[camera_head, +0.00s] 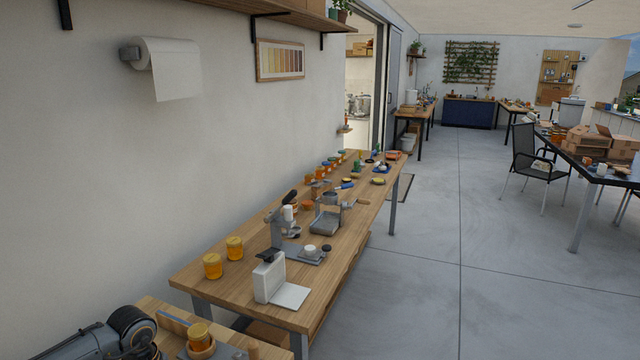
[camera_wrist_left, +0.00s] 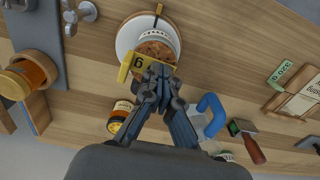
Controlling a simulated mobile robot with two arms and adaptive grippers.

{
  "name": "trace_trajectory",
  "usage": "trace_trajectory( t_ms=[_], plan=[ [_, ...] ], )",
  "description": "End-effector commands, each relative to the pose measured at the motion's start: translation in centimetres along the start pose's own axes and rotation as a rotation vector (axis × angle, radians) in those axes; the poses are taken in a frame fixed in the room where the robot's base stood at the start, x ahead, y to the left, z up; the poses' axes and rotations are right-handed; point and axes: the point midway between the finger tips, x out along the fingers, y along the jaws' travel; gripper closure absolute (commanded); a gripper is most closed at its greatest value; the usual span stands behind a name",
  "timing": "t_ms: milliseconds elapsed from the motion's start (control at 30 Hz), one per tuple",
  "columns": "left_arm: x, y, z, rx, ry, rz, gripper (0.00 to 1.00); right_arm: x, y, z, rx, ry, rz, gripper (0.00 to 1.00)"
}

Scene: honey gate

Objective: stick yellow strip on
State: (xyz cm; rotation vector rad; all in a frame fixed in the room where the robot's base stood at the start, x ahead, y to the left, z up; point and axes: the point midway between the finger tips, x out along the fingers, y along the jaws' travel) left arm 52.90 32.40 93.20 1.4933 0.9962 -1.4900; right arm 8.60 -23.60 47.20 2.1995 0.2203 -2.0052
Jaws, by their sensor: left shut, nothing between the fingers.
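In the left wrist view a yellow strip (camera_wrist_left: 127,68) marked with a dark 6 lies across the side of a jar (camera_wrist_left: 155,48) with amber contents. The jar is on a white round plate (camera_wrist_left: 124,42). My left gripper (camera_wrist_left: 160,72) is shut and empty, its fingertips at the strip's right part and partly covering it. I cannot tell whether the tips touch the strip, or whether the strip is stuck to the jar. My right gripper is in neither view.
The wrist view also shows an amber jar (camera_wrist_left: 28,72) in a wooden ring, another jar (camera_wrist_left: 120,114), a blue handle (camera_wrist_left: 210,108), a green label (camera_wrist_left: 280,73) and a red-handled tool (camera_wrist_left: 252,148). In the head view a long wooden bench (camera_head: 215,282) holds jars and equipment; the floor (camera_head: 430,280) is clear.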

Motion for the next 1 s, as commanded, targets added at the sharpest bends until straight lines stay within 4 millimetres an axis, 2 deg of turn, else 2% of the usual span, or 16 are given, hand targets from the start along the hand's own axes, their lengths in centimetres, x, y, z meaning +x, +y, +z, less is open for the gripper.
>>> trace_trajectory(
  t_ms=[433,1000],
  plan=[
    [-0.2,-0.1,0.1,0.001,-0.002,-0.005,1.0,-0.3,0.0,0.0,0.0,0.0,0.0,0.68],
    [-4.9,0.0,0.0,0.0,0.0,-0.001,1.0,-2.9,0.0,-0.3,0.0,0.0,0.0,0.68]
  ],
)
